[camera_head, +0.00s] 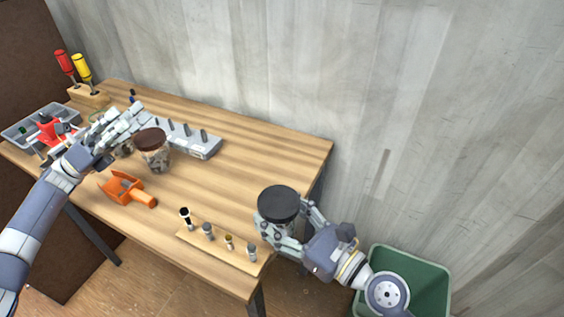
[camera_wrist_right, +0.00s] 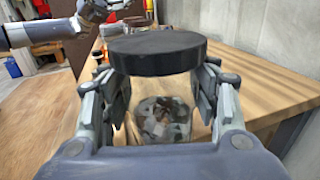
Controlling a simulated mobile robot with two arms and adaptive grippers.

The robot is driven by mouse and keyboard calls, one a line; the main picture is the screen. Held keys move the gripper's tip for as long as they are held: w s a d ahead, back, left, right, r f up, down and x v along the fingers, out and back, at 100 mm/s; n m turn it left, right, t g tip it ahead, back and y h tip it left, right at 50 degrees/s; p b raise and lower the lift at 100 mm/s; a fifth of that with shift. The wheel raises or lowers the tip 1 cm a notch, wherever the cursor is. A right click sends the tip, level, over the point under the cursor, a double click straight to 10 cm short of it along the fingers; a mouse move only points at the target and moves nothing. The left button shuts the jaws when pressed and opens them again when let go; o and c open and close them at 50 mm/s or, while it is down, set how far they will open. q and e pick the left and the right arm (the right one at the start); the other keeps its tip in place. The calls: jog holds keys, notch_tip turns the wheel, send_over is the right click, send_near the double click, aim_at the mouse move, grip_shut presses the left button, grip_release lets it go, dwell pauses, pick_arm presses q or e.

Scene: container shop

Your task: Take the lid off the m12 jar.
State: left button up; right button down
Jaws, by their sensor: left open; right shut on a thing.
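A clear jar with a black lid (camera_head: 279,203) is held in my right gripper (camera_head: 287,226) at the table's right end. In the right wrist view the black lid (camera_wrist_right: 157,52) sits on top and the jar body (camera_wrist_right: 160,105) stands between the fingers, with grey and brown pieces inside. My left gripper (camera_head: 125,121) is open over the table's left part, close to a second jar with a brown lid (camera_head: 151,139). I cannot read a label on either jar, so I cannot tell which is the m12 one.
An orange scoop (camera_head: 124,188) lies at the front. A wooden strip with several small bolts (camera_head: 222,247) lies along the front right. A grey rack (camera_head: 204,146), a grey tray (camera_head: 27,127) and screwdrivers (camera_head: 74,67) are further back. A green bin (camera_head: 425,285) stands right of the table.

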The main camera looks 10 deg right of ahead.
pick_arm(q)
jog(key=s+d+r+m+g+y, duration=0.1)
jog(key=s+d+r+m+g, duration=0.1)
jog(key=d+m+g, duration=0.35)
jog(key=s+d+r+m+g+y, duration=0.1)
jog(key=s+d+m+g, duration=0.1)
jog(key=d+m+g, duration=0.35)
jog(key=m+y, duration=1.6)
jog(key=m, duration=0.2)
send_over(282, 201)
jog(key=f, duration=0.2)
jog(key=shift+s+d+f+m+t+y, duration=0.1)
jog(key=shift+s+d+m+t+y, duration=0.1)
jog(key=shift+s+m+t+y, duration=0.25)
jog(key=shift+s+d+f+m+t+y, duration=0.15)
jog(key=shift+m+y, duration=0.1)
jog(key=shift+y, duration=0.4)
jog(key=shift+w+m+t+y, duration=0.1)
jog(key=shift+m+t+y, duration=0.6)
jog(key=shift+m+t, duration=0.15)
jog(key=shift+w+a+m+t+y, duration=0.2)
jog(key=shift+m+t+y, duration=0.25)
jog(key=shift+t, duration=0.15)
jog(key=shift+w+a+m+t+y, duration=0.1)
jog(key=shift+w+m+t+y, duration=0.1)
jog(key=shift+m+t+y, duration=0.3)
jog(key=shift+w+f, duration=0.1)
jog(key=shift+f, duration=3.85)
